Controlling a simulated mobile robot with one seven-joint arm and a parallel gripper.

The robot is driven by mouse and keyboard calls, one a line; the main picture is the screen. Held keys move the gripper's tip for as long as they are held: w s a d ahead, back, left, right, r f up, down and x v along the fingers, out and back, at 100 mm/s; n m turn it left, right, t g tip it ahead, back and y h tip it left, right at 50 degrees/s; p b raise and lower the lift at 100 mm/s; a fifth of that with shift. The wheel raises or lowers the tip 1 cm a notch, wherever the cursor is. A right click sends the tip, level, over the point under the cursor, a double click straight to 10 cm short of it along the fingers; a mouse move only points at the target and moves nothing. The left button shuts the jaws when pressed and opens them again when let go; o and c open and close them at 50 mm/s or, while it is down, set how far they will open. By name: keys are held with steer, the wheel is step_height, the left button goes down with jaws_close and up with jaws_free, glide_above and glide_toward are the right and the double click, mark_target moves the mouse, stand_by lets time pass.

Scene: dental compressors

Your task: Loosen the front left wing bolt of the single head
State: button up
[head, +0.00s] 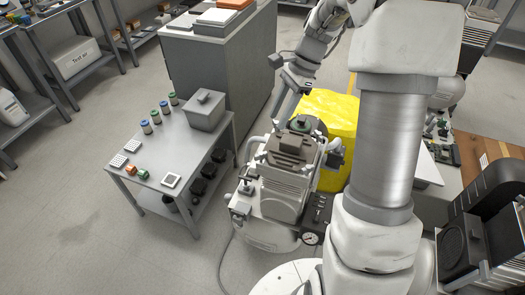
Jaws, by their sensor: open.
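The compressor (285,190) stands in the middle of the head view, grey with a ribbed body and a brownish-grey block (292,148) on its top. A round green-and-dark part (300,124) sits behind that block. The front left wing bolt is too small to tell apart from the fittings around the head. My gripper (277,128) points down from above at the back left of the compressor top. It is open and looks empty. Its fingertips are partly lost against the machine, so I cannot tell whether they touch it.
A grey side table (150,180) with a lidded box (205,110), small jars and blocks stands to the left. A tall grey cabinet (235,70) is behind. Floor is clear at left.

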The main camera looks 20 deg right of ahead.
mark_target(261, 154)
steer(key=b+x, duration=0.3)
steer(key=x, duration=0.9)
steer(key=shift+f, duration=0.25)
jaws_close()
